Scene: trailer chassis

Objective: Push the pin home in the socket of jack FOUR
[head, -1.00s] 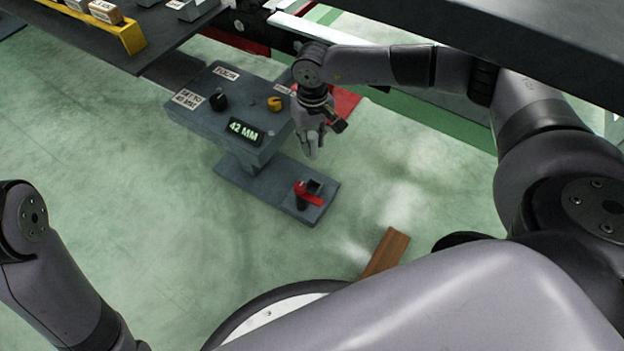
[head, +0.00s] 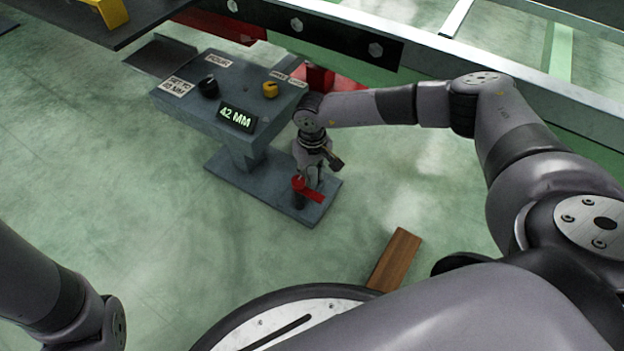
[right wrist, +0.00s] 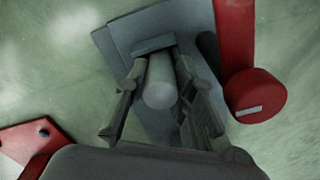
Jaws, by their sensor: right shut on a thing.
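A pale grey cylinder, which looks like the pin (right wrist: 160,85), sits between the fingers of my right gripper (right wrist: 158,68) in the right wrist view. Its far end meets a dark block, the apparent socket (right wrist: 152,44); how deep it sits I cannot tell. In the head view my right gripper (head: 312,178) is low over the front end of the jack's grey foot plate (head: 322,207), beside a red lever (head: 308,190), and hides the pin.
A red round part (right wrist: 257,95) is close right of my fingers. A brown plank (head: 394,260) lies on open floor.

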